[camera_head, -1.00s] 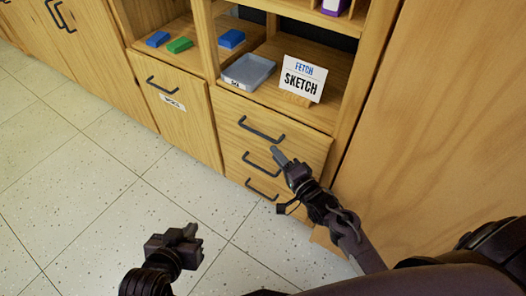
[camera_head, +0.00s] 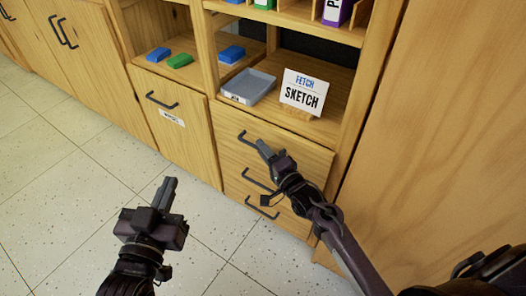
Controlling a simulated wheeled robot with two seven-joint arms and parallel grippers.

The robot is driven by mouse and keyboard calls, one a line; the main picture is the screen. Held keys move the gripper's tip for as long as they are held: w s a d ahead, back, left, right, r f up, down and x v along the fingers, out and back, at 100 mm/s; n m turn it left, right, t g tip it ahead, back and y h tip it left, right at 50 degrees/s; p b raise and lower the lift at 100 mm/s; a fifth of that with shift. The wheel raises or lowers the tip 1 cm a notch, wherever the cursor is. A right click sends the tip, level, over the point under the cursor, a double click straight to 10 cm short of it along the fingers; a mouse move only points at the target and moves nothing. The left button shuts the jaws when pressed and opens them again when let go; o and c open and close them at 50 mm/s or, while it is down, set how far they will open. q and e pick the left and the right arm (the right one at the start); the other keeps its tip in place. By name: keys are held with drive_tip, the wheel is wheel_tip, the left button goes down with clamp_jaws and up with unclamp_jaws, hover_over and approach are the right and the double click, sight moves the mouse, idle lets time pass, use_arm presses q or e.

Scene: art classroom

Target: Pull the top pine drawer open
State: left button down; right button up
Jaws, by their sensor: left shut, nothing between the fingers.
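The top pine drawer (camera_head: 298,153) is in the cabinet below the open shelf, its front looking flush with the cabinet. Its dark bar handle (camera_head: 250,141) sits on the front. My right gripper (camera_head: 263,149) reaches in from the lower right, its fingertips at the right end of this handle. They overlap the handle in the picture; I cannot tell whether they touch or grip it. My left gripper (camera_head: 169,187) is shut and empty, over the floor to the left of the drawers, pointing up in the picture.
Two lower drawers with handles (camera_head: 258,181) (camera_head: 262,207) lie below. A cupboard door (camera_head: 185,130) is to the left. The shelf above holds a grey tray (camera_head: 262,82), a sketch sign (camera_head: 303,92) and blue and green blocks (camera_head: 180,61). The floor (camera_head: 60,200) is clear.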

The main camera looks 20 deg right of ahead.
drive_tip(key=shift+w+a, duration=0.1)
drive_tip(key=shift+w, duration=0.25)
clamp_jaws()
